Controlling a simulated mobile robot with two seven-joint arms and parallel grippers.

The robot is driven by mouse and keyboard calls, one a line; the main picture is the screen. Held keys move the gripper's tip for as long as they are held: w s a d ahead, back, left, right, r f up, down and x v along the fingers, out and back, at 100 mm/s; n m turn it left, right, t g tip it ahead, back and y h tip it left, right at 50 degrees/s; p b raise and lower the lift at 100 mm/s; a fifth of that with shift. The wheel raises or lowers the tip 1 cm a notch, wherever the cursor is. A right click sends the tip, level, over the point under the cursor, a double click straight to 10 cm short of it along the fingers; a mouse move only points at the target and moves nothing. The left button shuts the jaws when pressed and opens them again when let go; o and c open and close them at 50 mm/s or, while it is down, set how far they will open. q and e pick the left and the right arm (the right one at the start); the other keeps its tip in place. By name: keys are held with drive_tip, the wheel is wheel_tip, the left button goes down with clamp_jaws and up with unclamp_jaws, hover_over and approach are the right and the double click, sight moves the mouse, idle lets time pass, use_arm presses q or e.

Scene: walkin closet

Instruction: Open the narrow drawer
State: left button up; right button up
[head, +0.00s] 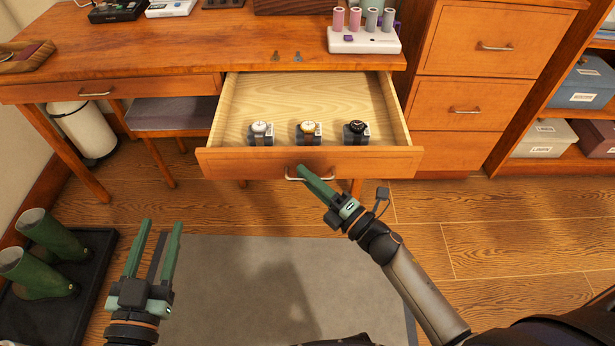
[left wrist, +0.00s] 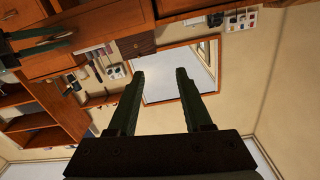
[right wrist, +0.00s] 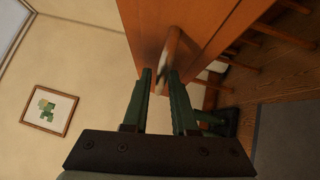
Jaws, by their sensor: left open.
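A shallow desk drawer (head: 310,160) stands pulled out in the head view, showing its pale wood inside. Its metal handle (head: 291,179) is on the front face. My right gripper (head: 303,171) is at this handle. In the right wrist view the handle (right wrist: 176,48) lies between the fingertips (right wrist: 160,76), which are close together on it. My left gripper (head: 162,224) is open and empty above the floor, well left of the drawer. The left wrist view shows its fingers (left wrist: 159,75) apart with nothing between them.
Three watches on stands, one of them gold (head: 308,131), sit in the open drawer. A closed drawer with a handle (head: 95,93) is on the desk's left. A cabinet with closed drawers (head: 465,95) stands right. A stool (head: 172,113), bin (head: 88,128) and green boots (head: 45,250) are left.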

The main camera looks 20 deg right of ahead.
drive_tip(key=shift+o, duration=1.1)
drive_tip(key=shift+s, duration=0.1)
use_arm(q)
drive_tip(key=f, duration=0.2)
drive_tip(key=f+g, duration=0.1)
drive_tip(key=shift+s+a+f+n+y+p, duration=0.1)
drive_tip(key=shift+s+f+n+y+p, duration=0.05)
drive_tip(key=shift+s+n+y+p, duration=0.2)
use_arm(e)
drive_tip(key=v, duration=1.2)
use_arm(q)
drive_tip(key=shift+w, duration=0.2)
use_arm(e)
drive_tip(key=shift+s+d, duration=0.1)
